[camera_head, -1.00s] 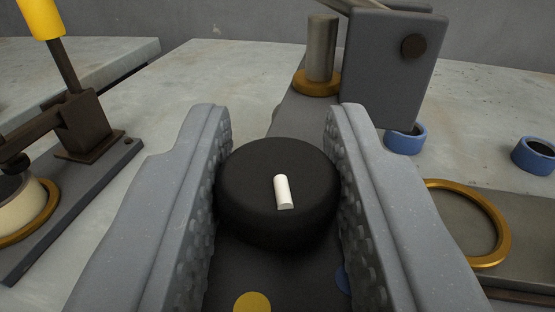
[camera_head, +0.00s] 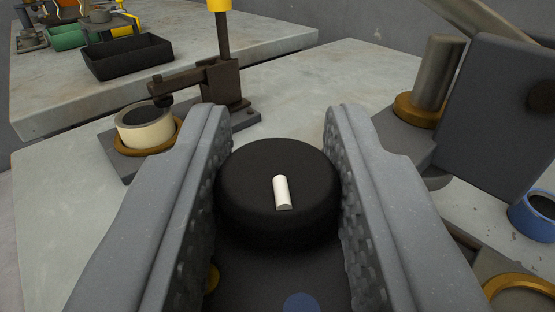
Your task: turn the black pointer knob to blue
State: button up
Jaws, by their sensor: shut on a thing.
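The black pointer knob (camera_head: 250,175) is round, with a white pointer mark (camera_head: 282,193) on its top. The mark runs from near the middle toward the near edge, roughly in line with a blue dot (camera_head: 300,303) on the dark plate below. A yellow dot (camera_head: 212,279) lies to the left of the blue one, partly hidden by the left finger. My gripper (camera_head: 278,180) is shut on the knob, one ridged grey finger on each side. The knob's lower sides are hidden by the fingers.
A clamp with a yellow handle (camera_head: 222,60) and a cream ring part (camera_head: 146,128) stand at left. The grey press body (camera_head: 495,115) rises close at right, near a blue ring (camera_head: 533,213). A black tray (camera_head: 127,56) sits on the far table.

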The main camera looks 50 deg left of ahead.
jog(key=shift+r+n+g+y, duration=0.2)
jog(key=shift+n+g+y, duration=0.3)
jog(key=shift+n+g, duration=0.15)
jog(key=shift+w, duration=0.1)
jog(key=o, duration=0.9)
jog(key=shift+f, duration=0.1)
jog(key=shift+s+d, duration=0.3)
jog(key=shift+d, duration=0.15)
jog(key=v, duration=1.2)
jog(key=shift+s+d+f+b, duration=0.1)
jog(key=shift+s+d+b, duration=0.1)
jog(key=shift+d+b, duration=0.15)
